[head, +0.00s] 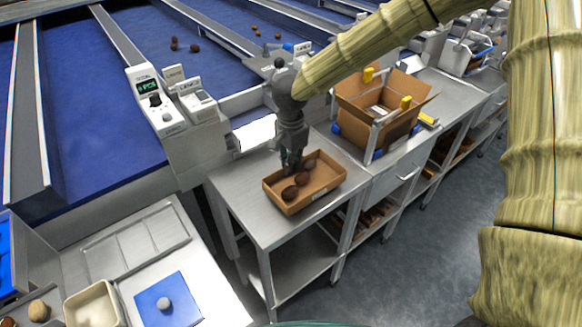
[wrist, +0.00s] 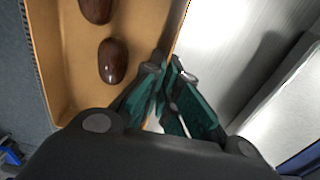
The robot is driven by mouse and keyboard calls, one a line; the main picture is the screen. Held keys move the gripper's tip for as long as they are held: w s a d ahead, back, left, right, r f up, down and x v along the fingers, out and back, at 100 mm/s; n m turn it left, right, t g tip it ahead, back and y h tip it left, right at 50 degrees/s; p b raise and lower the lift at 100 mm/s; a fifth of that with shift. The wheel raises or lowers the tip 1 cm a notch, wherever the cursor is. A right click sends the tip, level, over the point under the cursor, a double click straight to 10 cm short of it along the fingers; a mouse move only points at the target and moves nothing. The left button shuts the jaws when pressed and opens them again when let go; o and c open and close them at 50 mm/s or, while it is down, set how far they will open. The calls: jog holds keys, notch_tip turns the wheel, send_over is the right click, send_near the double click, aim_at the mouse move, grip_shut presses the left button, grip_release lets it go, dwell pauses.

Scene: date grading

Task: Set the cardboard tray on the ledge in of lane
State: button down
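The cardboard tray (head: 319,194) is a shallow brown box with several dark dates in it. It appears to rest on the steel table (head: 240,185). My gripper (head: 291,168) points down at the tray's far wall. In the wrist view, my gripper (wrist: 166,60) has its teal-padded fingers close together astride the wall of the tray (wrist: 62,70), one inside and one outside, pinching it. Two dates show inside there. Behind the table, a grey ledge (head: 188,152) runs along the end of the blue lanes (head: 85,120).
An open cardboard box (head: 362,122) stands in a frame right of the tray. A display unit (head: 155,100) and lane-labelled boxes (head: 196,98) stand on the ledge. A bright white panel (head: 255,133) is behind my gripper. A bench with a blue mat (head: 168,300) is at front left.

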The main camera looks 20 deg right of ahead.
jog(key=shift+f, duration=1.05)
jog(key=c, duration=1.6)
grip_release()
jog(key=shift+f, duration=0.1)
jog(key=shift+c, duration=0.2)
notch_tip(320, 180, up, 12)
jog(key=shift+b, duration=0.4)
jog(key=shift+w, duration=0.1)
